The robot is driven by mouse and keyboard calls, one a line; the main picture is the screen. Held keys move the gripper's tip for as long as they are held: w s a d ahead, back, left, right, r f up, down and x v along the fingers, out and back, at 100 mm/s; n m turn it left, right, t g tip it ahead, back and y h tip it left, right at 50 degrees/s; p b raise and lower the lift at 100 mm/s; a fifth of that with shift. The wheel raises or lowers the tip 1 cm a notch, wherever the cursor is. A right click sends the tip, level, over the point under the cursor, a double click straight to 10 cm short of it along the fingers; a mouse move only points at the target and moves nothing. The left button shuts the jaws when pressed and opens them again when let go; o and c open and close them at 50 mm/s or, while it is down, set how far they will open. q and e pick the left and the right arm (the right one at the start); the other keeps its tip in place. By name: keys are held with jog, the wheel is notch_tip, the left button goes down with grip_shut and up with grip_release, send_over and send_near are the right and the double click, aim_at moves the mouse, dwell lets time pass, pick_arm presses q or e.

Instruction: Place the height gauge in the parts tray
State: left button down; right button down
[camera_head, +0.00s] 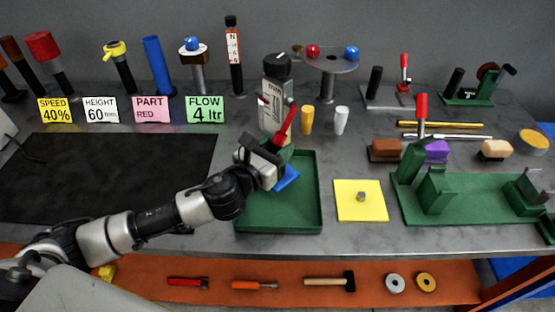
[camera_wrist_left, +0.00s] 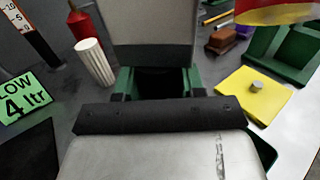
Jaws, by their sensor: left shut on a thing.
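The green parts tray (camera_head: 308,215) lies at the middle front of the bench. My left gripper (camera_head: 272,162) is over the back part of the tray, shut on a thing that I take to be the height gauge. In the head view, a slanted red bar (camera_head: 286,124) rises behind the gripper and a blue block (camera_head: 287,177) shows below it, over the tray. The gripper hides the part between, and I cannot tell whether the blue block touches the tray floor. In the left wrist view the grip itself is not clear. My right gripper is not in view.
A grey device with a black knob (camera_head: 277,68) stands just behind the tray, close to my gripper. Yellow (camera_head: 307,120) and white (camera_head: 341,120) pegs stand beside it. A yellow plate (camera_head: 360,206) and a green fixture (camera_head: 470,199) are right of the tray; a black mat (camera_head: 110,170) lies left.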

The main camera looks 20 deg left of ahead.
pick_arm(q)
jog(key=shift+f+b, duration=0.35)
jog(key=shift+f, duration=1.45)
jog(key=shift+d+f, duration=0.1)
jog(key=shift+f, duration=0.1)
jog(key=c, duration=0.7)
grip_release()
jog(key=shift+s, duration=0.1)
jog(key=shift+o, duration=0.2)
